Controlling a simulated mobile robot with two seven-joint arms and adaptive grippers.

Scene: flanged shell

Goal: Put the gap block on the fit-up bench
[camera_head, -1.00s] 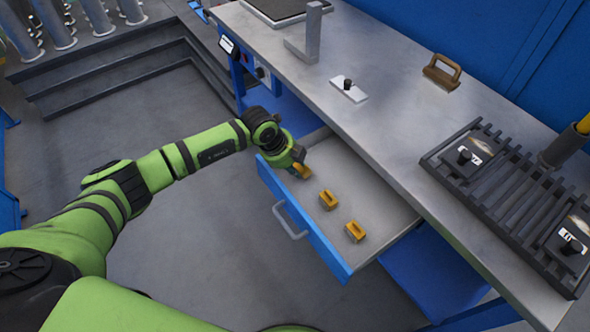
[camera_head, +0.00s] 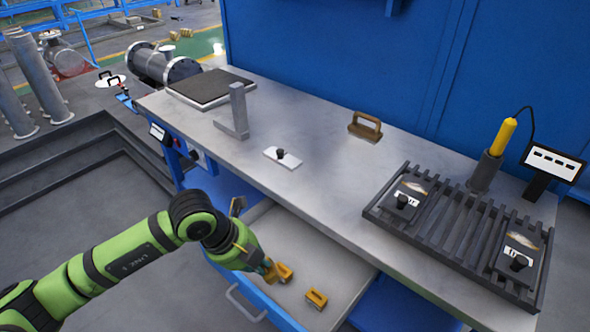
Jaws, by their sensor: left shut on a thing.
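My left gripper (camera_head: 268,270) is low over the open drawer (camera_head: 330,262) and is shut on a small orange-yellow gap block (camera_head: 272,275), mostly hidden by the fingers. Two similar yellow blocks are in the drawer: one (camera_head: 285,272) just right of my gripper in the picture, another (camera_head: 317,298) farther right. I cannot tell whether the held block touches the drawer floor. The fit-up bench (camera_head: 330,190) has a grey metal top above the drawer. My right gripper is not in view.
On the bench top are a dark plate (camera_head: 210,88), a metal angle (camera_head: 236,115), a white plate with a black knob (camera_head: 282,158), a brown handled block (camera_head: 365,126) and a slatted rack (camera_head: 455,235) with two knobbed pieces. Bare bench top lies between the white plate and the rack.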

